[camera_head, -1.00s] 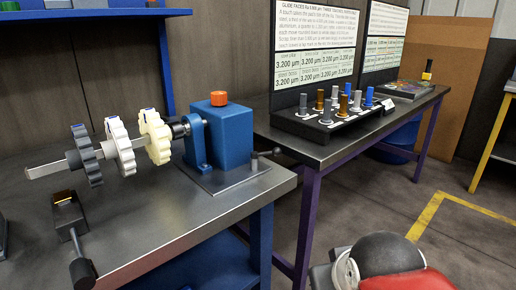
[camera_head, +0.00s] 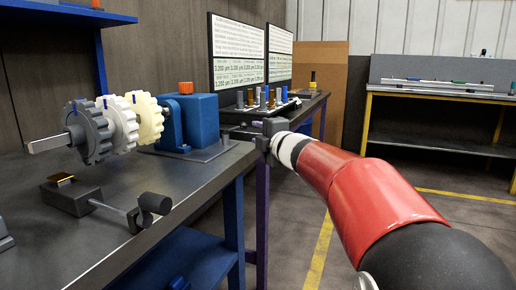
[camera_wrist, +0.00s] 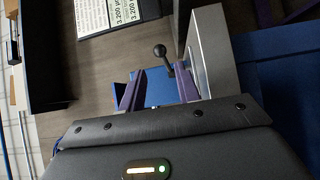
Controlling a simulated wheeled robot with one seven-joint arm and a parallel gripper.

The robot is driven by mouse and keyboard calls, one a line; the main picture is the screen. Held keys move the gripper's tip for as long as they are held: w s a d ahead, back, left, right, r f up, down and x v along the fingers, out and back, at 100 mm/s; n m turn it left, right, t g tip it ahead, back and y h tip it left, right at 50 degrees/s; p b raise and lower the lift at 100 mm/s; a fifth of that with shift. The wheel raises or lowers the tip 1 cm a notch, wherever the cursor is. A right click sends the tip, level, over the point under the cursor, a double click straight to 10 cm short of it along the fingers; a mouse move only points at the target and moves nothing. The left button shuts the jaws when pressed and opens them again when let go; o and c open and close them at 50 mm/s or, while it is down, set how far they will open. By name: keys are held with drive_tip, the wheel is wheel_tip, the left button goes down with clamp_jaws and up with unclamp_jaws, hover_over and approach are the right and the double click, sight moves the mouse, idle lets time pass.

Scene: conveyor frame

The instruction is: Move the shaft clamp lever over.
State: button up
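A lever with a black ball knob (camera_wrist: 159,50) shows in the wrist view, its short stem running down towards the right finger. It appears to be the small lever beside the blue housing (camera_head: 202,120); in the head view my gripper hides it. My gripper (camera_wrist: 158,72) is open, its two purple-edged fingers apart, with the knob just past the fingertips. I cannot tell whether the right finger touches the stem. In the head view my gripper (camera_head: 262,138) is at the bench's right end. Grey, white and cream gears (camera_head: 149,118) sit on the shaft (camera_head: 48,143).
Behind my gripper, another bench holds a black rack (camera_head: 268,103) of pegs. A yellow-framed table (camera_head: 430,95) stands far right. Floor lies between.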

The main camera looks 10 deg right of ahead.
sight(245, 127)
drive_tip(key=p+x, duration=0.1)
drive_tip(key=x, duration=0.7)
drive_tip(key=shift+w, duration=0.1)
drive_tip(key=shift+c, duration=0.3)
drive_tip(key=c, duration=0.5)
drive_tip(key=shift+w+a+p, duration=0.2)
drive_tip(key=shift+w+p, duration=0.25)
drive_tip(key=shift+w, duration=0.2)
drive_tip(key=shift+w+a, duration=0.45)
drive_tip(key=shift+w, duration=0.3)
drive_tip(key=shift+p, duration=0.3)
